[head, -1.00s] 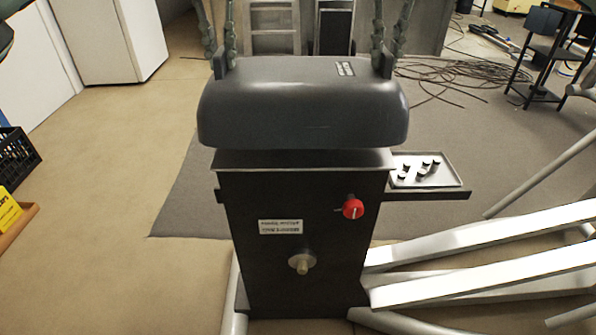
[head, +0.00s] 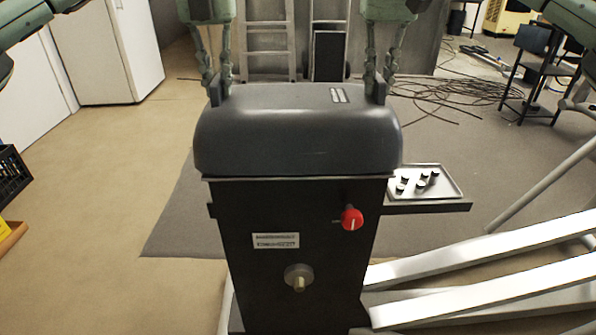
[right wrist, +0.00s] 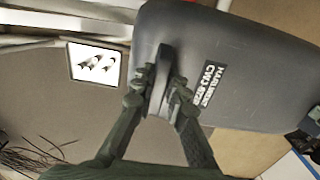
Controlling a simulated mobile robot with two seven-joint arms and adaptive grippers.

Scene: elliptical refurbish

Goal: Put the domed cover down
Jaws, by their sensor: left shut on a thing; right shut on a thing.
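The dark grey domed cover (head: 298,140) sits over the top of the black upright housing (head: 270,215) in the head view. Its lower edge meets the housing's top rim, with no clear gap visible. My left gripper (head: 216,90) is shut on a tab at the cover's left end. My right gripper (head: 380,88) is shut on the tab at its right end. In the right wrist view the right gripper's fingers (right wrist: 160,90) pinch that tab beside the cover (right wrist: 225,70) with its white lettering. The cover's far side is hidden.
A tray with several small dark pieces (head: 425,182) stands right of the housing. A red knob (head: 351,219) and a metal stub (head: 298,278) stick out of its front. White beams (head: 490,270) lie at right. Cables (head: 450,100) lie on the floor behind.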

